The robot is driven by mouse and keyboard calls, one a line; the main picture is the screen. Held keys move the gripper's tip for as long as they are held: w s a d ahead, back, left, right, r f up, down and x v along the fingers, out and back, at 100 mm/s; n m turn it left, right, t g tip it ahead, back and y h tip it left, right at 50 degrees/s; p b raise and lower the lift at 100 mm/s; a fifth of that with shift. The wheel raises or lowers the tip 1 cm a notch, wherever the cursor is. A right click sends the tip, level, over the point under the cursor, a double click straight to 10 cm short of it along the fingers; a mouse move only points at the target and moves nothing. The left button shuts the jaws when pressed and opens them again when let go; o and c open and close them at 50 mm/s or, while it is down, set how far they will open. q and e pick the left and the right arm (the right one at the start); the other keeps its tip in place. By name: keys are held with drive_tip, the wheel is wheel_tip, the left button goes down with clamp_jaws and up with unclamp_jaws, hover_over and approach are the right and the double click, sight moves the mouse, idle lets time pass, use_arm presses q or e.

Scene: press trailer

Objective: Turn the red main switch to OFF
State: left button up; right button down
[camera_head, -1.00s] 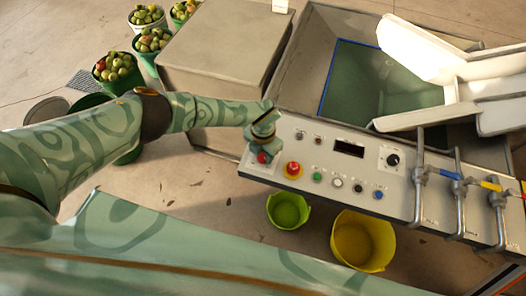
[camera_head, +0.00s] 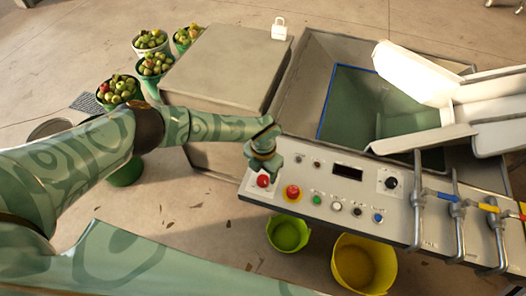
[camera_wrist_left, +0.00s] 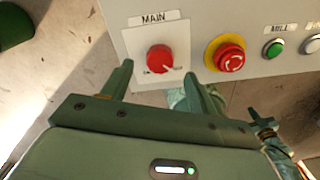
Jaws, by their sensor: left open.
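The red main switch (camera_head: 263,181) is a round knob at the left end of the grey control panel (camera_head: 330,195). In the left wrist view the switch (camera_wrist_left: 158,59) sits on a white plate under a "MAIN" label; a pale mark shows at its lower right, but the small position words are unreadable. My left gripper (camera_head: 264,158) is just above the switch in the head view. In the left wrist view its open fingers (camera_wrist_left: 160,72) stand to either side of the knob's lower part, apart from it, with nothing between them.
A red emergency stop on yellow (camera_head: 292,192) is close right of the switch, then a green button (camera_head: 316,199) and other buttons. Pipes with coloured valve handles (camera_head: 456,197) stand farther right. Green (camera_head: 288,234) and yellow (camera_head: 364,263) buckets are below the panel.

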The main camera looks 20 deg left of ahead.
sight(264, 179)
use_arm(q)
wheel_tip(264, 179, up, 12)
drive_tip(key=p, duration=0.2)
drive_tip(key=shift+r, duration=0.15)
